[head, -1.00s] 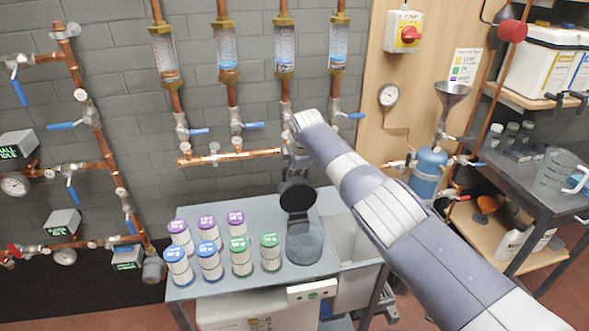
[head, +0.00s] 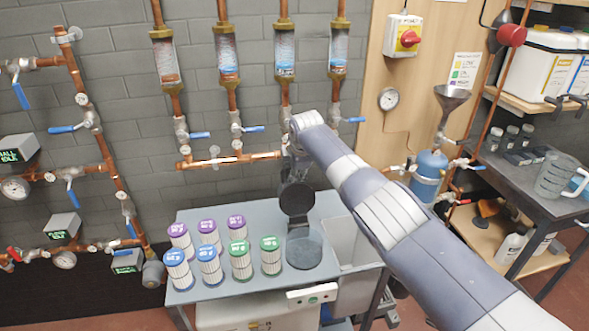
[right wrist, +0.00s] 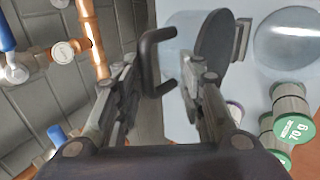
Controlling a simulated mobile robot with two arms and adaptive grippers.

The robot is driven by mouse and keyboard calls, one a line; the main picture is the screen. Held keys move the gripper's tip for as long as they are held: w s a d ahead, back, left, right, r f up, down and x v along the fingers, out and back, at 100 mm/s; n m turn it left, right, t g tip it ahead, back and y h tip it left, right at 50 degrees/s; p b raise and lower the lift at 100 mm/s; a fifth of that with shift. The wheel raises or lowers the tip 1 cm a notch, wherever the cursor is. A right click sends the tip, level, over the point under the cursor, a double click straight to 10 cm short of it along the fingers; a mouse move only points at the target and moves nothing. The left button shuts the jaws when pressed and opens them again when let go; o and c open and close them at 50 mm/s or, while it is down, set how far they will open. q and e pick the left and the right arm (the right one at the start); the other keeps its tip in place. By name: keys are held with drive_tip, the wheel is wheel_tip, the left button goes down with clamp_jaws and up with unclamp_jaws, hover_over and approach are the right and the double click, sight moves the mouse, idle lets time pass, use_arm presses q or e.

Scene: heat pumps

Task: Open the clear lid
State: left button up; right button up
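A dark round lid (head: 297,198) stands roughly upright at the back of a round clear-looking vessel (head: 304,250) on the grey bench. In the right wrist view the lid (right wrist: 214,48) is seen nearly edge-on, beside a small hinge (right wrist: 241,40) and the vessel's glassy round top (right wrist: 292,38). A black C-shaped handle (right wrist: 150,62) shows between the fingers of my right gripper (right wrist: 160,80). The fingers are apart, and I see no firm grip on the handle. In the head view my right arm hides most of that gripper. My left gripper is out of view.
Several labelled filter cylinders (head: 208,264) stand on the bench (head: 185,290) left of the vessel. Copper pipes with valves (head: 236,150) line the wall behind. A side table (head: 530,190) with a jug (head: 555,175) stands at the right.

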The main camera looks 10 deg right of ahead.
drive_tip(key=shift+s+f, duration=0.2)
drive_tip(key=shift+f, duration=0.15)
idle(0.3)
drive_tip(key=shift+v, duration=1.05)
drive_tip(key=v, duration=1)
drive_tip(key=shift+w, duration=0.15)
